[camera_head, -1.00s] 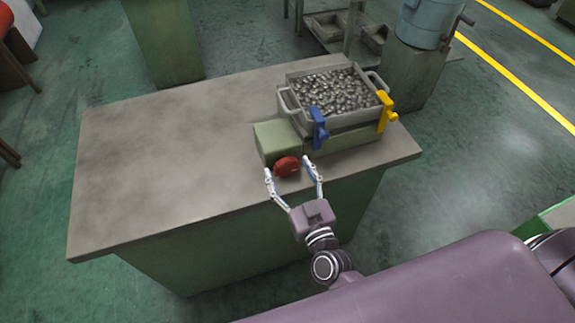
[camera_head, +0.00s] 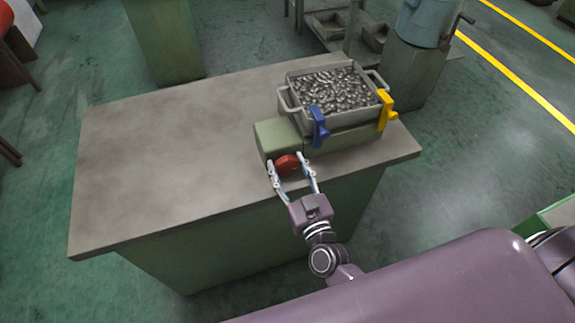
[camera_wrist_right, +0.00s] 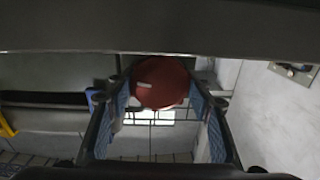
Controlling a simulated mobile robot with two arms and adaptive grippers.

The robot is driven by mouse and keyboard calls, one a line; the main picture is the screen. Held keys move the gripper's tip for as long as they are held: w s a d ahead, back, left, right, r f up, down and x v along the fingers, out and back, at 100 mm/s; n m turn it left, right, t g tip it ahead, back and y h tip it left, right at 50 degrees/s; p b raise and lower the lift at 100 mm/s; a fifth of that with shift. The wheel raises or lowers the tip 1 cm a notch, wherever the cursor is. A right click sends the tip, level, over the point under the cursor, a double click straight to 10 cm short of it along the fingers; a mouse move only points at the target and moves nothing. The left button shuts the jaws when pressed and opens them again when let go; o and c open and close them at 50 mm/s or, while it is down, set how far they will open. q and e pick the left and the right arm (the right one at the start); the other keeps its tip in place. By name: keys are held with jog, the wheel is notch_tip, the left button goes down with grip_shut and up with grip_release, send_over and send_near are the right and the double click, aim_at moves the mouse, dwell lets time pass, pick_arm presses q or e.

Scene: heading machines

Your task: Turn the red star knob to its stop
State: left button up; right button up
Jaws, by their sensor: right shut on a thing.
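The red star knob (camera_head: 287,165) is on the front face of a green box (camera_head: 277,137) on the workbench. My right gripper (camera_head: 290,171) is shut on the knob, one finger on each side of it. In the right wrist view the knob (camera_wrist_right: 160,83) sits between the two blue-padded fingers (camera_wrist_right: 162,105), with a pale mark on its left part. My left gripper is in neither view.
A grey tray of small metal parts (camera_head: 290,104) stands on a green base behind the knob. A blue clamp (camera_head: 319,127) and a yellow clamp (camera_head: 386,112) are at its front. The bench top (camera_head: 160,165) is clear on the left.

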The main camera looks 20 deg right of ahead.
jog(key=shift+m, duration=2)
jog(key=o, duration=1.2)
jog(key=s, duration=1.2)
jog(key=shift+d, duration=0.35)
